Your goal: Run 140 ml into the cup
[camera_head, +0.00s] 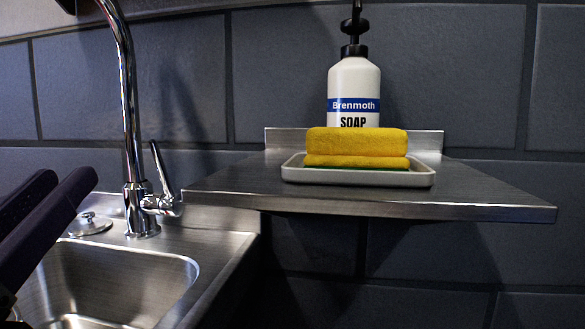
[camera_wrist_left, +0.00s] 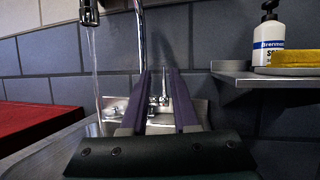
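A chrome tap (camera_head: 131,100) stands at the back of the steel sink, with a small lever (camera_head: 157,165) at its right side, tilted slightly left of upright. In the left wrist view the tap's spout (camera_wrist_left: 89,12) hangs at the upper left and a thin stream of water (camera_wrist_left: 94,62) falls from it. My left gripper (camera_head: 71,176) shows two dark purple fingers, apart and empty, at the left edge. In the left wrist view the gripper (camera_wrist_left: 159,74) points toward the tap's base and lever. No cup shows in either view. My right gripper is out of view.
The sink basin (camera_head: 120,262) is below the tap, with a metal stopper (camera_head: 89,222) on its rim. A red surface (camera_wrist_left: 35,125) lies left.

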